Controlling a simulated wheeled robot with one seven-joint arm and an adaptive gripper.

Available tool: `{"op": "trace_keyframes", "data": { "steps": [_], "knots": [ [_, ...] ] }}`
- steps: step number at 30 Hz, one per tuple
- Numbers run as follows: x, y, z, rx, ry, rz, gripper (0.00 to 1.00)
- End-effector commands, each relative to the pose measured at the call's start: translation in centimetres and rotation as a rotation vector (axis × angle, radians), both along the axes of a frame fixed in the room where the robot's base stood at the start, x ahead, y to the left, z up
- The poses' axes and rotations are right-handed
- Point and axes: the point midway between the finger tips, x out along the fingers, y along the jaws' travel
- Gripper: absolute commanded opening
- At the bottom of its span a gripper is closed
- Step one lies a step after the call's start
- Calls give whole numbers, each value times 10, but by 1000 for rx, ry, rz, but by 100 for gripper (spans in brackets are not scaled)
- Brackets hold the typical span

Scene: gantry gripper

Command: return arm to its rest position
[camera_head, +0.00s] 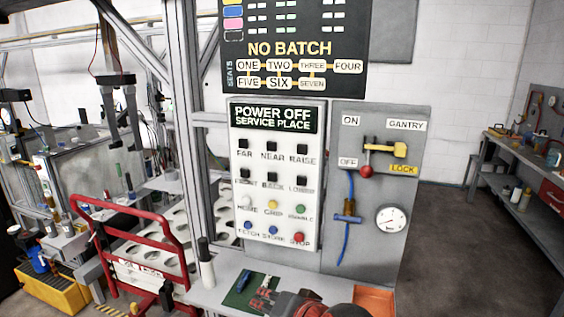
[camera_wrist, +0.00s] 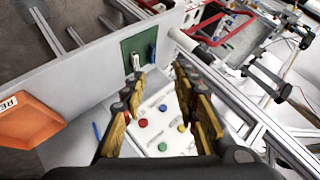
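My gripper (camera_wrist: 160,76) shows in the wrist view with its two gold-padded fingers spread apart and nothing between the pads. Behind the fingers is the white button panel (camera_wrist: 152,138) with red, green, blue and yellow buttons. I cannot tell the exact distance from the fingers to the panel. In the head view, red and dark parts of my arm show at the bottom edge, in front of the shelf and below the button panel (camera_head: 278,220). The rest of my arm is out of view there.
A grey shelf (camera_head: 212,292) holds a green mat (camera_head: 236,302) with small tools, and an orange tray (camera_head: 375,299). Right of the buttons is a grey board (camera_head: 415,190) with a yellow lock lever (camera_head: 388,149) and gauge. A red-framed cart (camera_head: 160,219) stands left. Floor at right is clear.

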Motion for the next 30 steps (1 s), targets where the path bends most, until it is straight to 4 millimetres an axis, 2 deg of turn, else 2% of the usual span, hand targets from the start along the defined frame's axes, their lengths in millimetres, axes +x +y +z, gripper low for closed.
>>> {"op": "trace_keyframes", "data": {
  "steps": [1, 4, 6, 9, 12, 15, 18, 22, 30],
  "knots": [
    [-22, -10, -2, -77, 25, 75, 30],
    [-70, -40, -16, -256, 95, 224, 30],
    [-102, -70, -23, -380, 150, 299, 30],
    [-141, -118, -25, -530, 221, 352, 30],
    [-168, -162, -17, -640, 269, 344, 30],
    [-178, -195, 4, -697, 255, 275, 30],
    [-179, -207, 21, -690, 231, 217, 30],
    [-179, -214, 27, -687, 230, 184, 30],
    [-178, -215, 27, -684, 230, 181, 30]
  ]
}}
